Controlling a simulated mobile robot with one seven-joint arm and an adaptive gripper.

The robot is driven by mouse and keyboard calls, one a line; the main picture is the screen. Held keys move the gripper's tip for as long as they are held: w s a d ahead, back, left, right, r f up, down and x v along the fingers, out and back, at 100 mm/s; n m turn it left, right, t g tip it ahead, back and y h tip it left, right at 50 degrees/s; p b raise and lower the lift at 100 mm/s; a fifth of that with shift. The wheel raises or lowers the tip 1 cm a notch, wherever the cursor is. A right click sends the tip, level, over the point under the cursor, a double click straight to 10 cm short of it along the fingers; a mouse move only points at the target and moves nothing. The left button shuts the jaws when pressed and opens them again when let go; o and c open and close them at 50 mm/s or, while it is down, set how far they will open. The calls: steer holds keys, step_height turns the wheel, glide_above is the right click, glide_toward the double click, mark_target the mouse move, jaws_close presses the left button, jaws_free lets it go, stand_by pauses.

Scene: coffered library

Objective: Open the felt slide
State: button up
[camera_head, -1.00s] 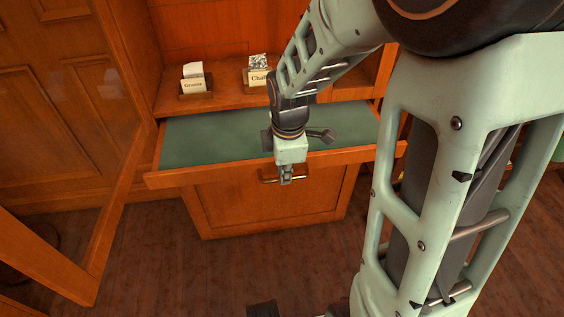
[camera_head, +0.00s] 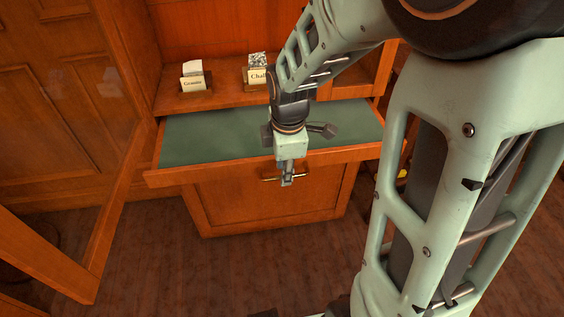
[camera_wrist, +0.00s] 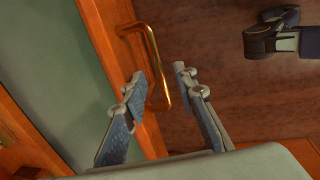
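The felt slide (camera_head: 205,138) is a wooden board with a green felt top. It stands well out from the cabinet, and its felt also shows in the wrist view (camera_wrist: 60,70). A brass bar handle (camera_wrist: 157,62) is on its front edge; in the head view the handle (camera_head: 268,178) is partly hidden by my gripper. My gripper (camera_wrist: 163,90) has its two fingers apart, one on either side of the handle, with gaps visible. In the head view my gripper (camera_head: 287,181) points down at the slide's front edge.
A glazed door (camera_head: 70,130) stands open at left. Wooden floor (camera_head: 200,265) in front is clear.

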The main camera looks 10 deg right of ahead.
step_height(320, 180, up, 6)
steer(key=s, duration=0.1)
steer(key=shift+r, duration=0.25)
